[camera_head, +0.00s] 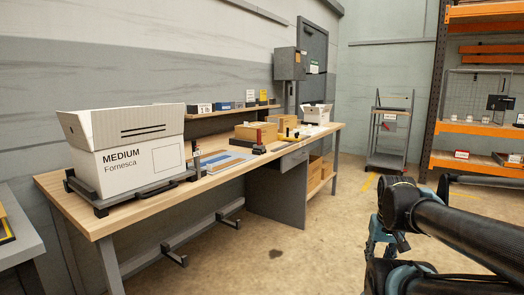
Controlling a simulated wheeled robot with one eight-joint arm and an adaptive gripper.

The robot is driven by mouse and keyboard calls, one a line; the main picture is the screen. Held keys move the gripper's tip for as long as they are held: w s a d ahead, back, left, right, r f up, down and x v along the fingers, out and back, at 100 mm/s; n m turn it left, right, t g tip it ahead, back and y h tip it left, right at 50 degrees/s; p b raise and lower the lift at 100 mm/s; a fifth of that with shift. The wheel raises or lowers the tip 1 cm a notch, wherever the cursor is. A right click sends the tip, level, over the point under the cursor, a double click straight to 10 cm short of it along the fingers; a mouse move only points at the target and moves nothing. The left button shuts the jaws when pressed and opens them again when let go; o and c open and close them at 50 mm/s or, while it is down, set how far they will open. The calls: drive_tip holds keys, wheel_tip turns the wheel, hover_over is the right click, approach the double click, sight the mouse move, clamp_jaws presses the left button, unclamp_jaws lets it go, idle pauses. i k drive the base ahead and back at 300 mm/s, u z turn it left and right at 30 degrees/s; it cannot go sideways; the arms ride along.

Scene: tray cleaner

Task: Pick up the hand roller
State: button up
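No thing in view is clearly a hand roller at this size. A small tool with an upright red handle (259,137) and a dark base stands on the wooden workbench (150,212), near its middle. A small yellow and dark item (286,137) lies right of it, and I cannot tell which, if either, is the roller. My black arm comes in from the lower right, over the floor and apart from the bench. A teal part at its end, perhaps my gripper (377,236), shows partly behind the arm; its fingers are not clear.
A white box (128,170) marked MEDIUM sits on a dark frame at the bench's left end. Cardboard boxes (256,132) stand behind the tools. A grey cart (390,135) and orange shelving (480,129) are at the back right. Floor between bench and arm is clear.

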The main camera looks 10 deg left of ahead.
sight(258, 146)
drive_tip(key=i, duration=1)
